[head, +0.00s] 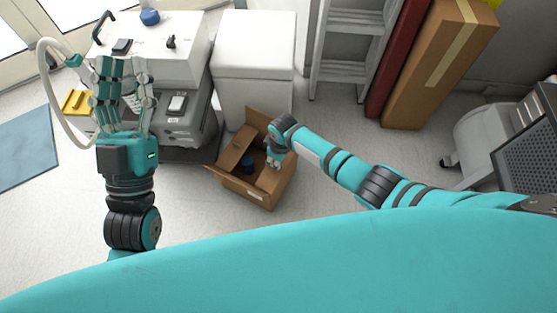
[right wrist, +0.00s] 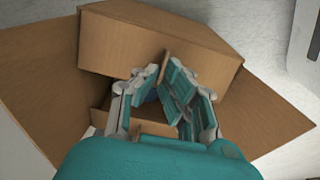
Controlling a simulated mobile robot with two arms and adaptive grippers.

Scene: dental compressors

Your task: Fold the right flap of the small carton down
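The small brown carton (head: 254,190) stands open on the floor, right of centre-left in the head view. One flap (head: 221,177) sticks out at its left, and another panel leans inward over the opening. A dark blue object (head: 248,163) shows inside. My right gripper (head: 273,160) reaches down at the carton's right side. In the right wrist view its fingertips (right wrist: 162,75) angle toward each other, with a thin cardboard edge between them; whether they grip it is unclear. Wide flaps spread at both sides there. My left gripper (head: 123,72) is open and empty, raised left of the carton.
A white cabinet (head: 253,65) stands just behind the carton. Left of it is a white and grey unit (head: 160,55) with small items on top. A ladder (head: 347,45) and a tall brown box (head: 437,65) lean at the back right. Floor in front is clear.

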